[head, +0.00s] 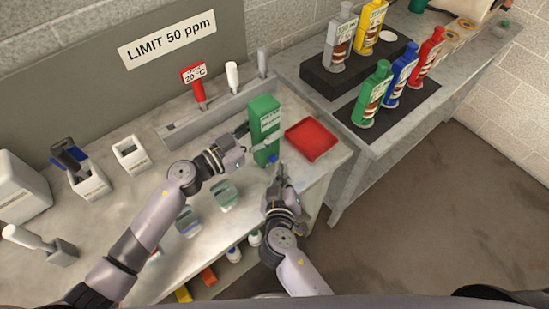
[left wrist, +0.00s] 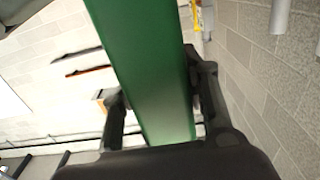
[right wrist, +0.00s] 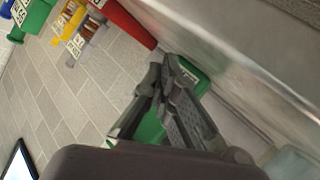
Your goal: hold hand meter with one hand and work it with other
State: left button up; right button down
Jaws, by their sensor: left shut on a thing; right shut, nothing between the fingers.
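The hand meter is a green upright box (head: 265,117) with a white label, near the right end of the bench in the head view. My left gripper (head: 256,143) is shut on it from the left side. In the left wrist view the green body (left wrist: 145,75) runs between the two fingers. My right gripper (head: 278,173) is shut and empty, just below the meter's lower end, near a small blue part (head: 272,159). In the right wrist view its closed fingertips (right wrist: 165,75) overlap the green meter (right wrist: 190,85); whether they touch it I cannot tell.
A red tray (head: 312,139) lies right of the meter. A red thermometer (head: 196,84) and white tool (head: 232,76) stand in a grey rack behind. Two glass beakers (head: 223,195) stand at the front. Colored bottles (head: 373,95) stand on the right bench.

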jog(key=shift+s+d, duration=0.1)
jog(key=shift+s+d, duration=0.75)
jog(key=shift+s, duration=0.3)
jog(key=shift+s+d, duration=0.75)
jog(key=shift+s, duration=0.25)
pick_arm(q)
jog(key=o, duration=1.4)
jog(key=shift+a, duration=0.1)
